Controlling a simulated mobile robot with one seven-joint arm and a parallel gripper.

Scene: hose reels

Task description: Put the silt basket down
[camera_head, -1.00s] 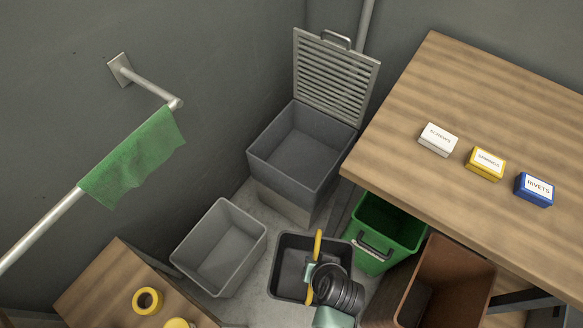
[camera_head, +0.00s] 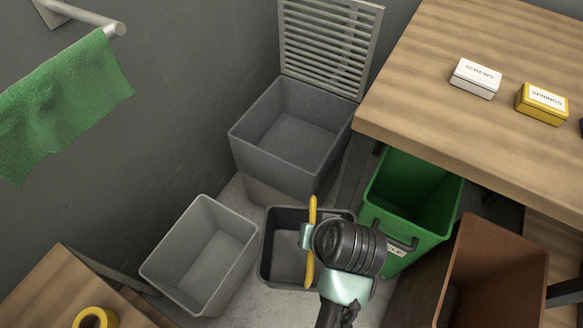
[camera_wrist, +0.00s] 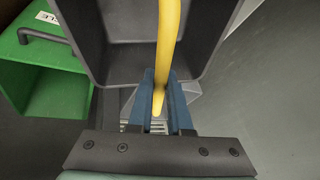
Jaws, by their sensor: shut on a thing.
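The silt basket (camera_head: 270,262) is a dark grey open bin with a yellow bail handle (camera_head: 311,225), low in the middle of the head view. My gripper (camera_head: 308,236) is over it and hides its right part. In the wrist view, the blue fingers of my gripper (camera_wrist: 162,88) are shut on the yellow handle (camera_wrist: 168,35). The basket (camera_wrist: 105,62) fills the upper middle there and looks empty. I cannot tell whether its underside touches the floor.
A light grey bin (camera_head: 158,270) stands left, a larger grey box (camera_head: 290,170) with a raised slatted lid (camera_head: 328,45) behind. A green bin (camera_head: 440,205) and a brown bin (camera_head: 500,240) stand right, near a wooden table (camera_head: 420,100). Some bare floor (camera_head: 245,293) shows.

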